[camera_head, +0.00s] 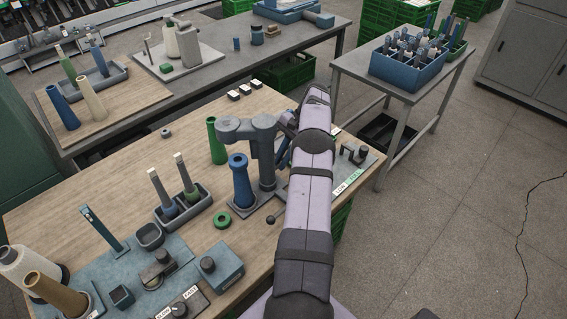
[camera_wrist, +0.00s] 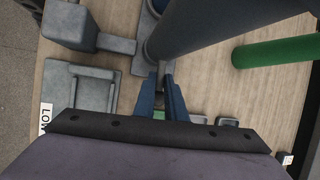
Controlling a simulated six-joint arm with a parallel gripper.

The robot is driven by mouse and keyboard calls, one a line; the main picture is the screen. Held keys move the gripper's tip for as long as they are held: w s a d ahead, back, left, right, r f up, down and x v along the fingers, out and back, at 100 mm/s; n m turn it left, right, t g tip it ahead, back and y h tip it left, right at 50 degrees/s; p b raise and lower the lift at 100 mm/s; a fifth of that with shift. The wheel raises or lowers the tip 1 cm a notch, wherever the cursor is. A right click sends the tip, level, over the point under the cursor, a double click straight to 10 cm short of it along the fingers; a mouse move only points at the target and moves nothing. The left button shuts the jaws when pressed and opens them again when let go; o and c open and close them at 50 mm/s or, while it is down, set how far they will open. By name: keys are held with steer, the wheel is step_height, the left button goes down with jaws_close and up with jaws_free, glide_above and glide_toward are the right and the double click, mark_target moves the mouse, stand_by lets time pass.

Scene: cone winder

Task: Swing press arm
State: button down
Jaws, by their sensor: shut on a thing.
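The blue cone stands upright on the press base. My gripper (camera_wrist: 163,76) comes in from the right beside the post. In the wrist view its two blue fingers are close together around a small dark part of the press arm. The exact contact is mostly hidden behind my own arm in the head view. A large dark column crosses just above the fingertips in the wrist view.
A green cone (camera_head: 216,140) stands behind the press. A green ring (camera_head: 222,220) and a grey tray with spindles (camera_head: 184,204) lie to the left. A small plate fixture (camera_head: 357,155) sits right of my arm.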

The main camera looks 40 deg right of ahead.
steer(key=shift+w+r+n+b, duration=0.1)
steer(key=shift+w+n+b, duration=0.25)
steer(key=shift+n, duration=0.15)
stand_by(0.4)
steer(key=c, duration=1.8)
jaws_free()
steer(key=shift+r, duration=0.8)
step_height(320, 180, up, 6)
steer(key=p, duration=0.4)
steer(key=shift+r+p, duration=0.1)
steer(key=shift+p, duration=0.2)
step_height(320, 180, up, 2)
steer(key=p, duration=0.2)
steer(key=shift+r+p, duration=0.1)
steer(key=shift+p, duration=0.2)
